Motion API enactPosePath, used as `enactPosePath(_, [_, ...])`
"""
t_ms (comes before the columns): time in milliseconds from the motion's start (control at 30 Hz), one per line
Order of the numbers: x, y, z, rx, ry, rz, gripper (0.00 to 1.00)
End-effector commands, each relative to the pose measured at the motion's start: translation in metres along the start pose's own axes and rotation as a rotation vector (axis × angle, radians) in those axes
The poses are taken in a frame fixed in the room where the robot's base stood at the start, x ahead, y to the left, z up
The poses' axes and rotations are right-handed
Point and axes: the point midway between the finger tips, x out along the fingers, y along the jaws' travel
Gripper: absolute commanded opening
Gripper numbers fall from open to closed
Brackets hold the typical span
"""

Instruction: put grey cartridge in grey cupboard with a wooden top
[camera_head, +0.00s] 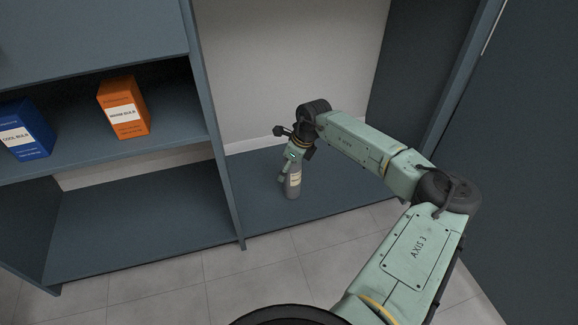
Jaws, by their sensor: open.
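The grey cartridge (294,184) stands upright on the floor panel of the right-hand open compartment of the grey-blue cupboard (262,216). It has a pale label band around its upper part. My gripper (288,170) is right at the top of the cartridge, with its jaws open. The fingers are small in this view, and I cannot tell whether they touch the cartridge. No wooden top shows in this view.
A blue box (24,130) and an orange box (123,107) stand on the left shelf (170,140). An upright divider (212,110) separates the compartments. The lower left compartment (140,220) is empty. Tiled floor (200,275) lies in front.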

Motion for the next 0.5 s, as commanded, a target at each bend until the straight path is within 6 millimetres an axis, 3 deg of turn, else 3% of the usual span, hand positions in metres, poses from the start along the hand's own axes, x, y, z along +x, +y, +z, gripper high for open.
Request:
enactPosePath(267, [-0.005, 0.000, 0.001, 0.000, 0.000, -0.001, 0.67])
enactPosePath(500, [-0.049, -0.001, 0.002, 0.000, 0.000, -0.003, 0.67])
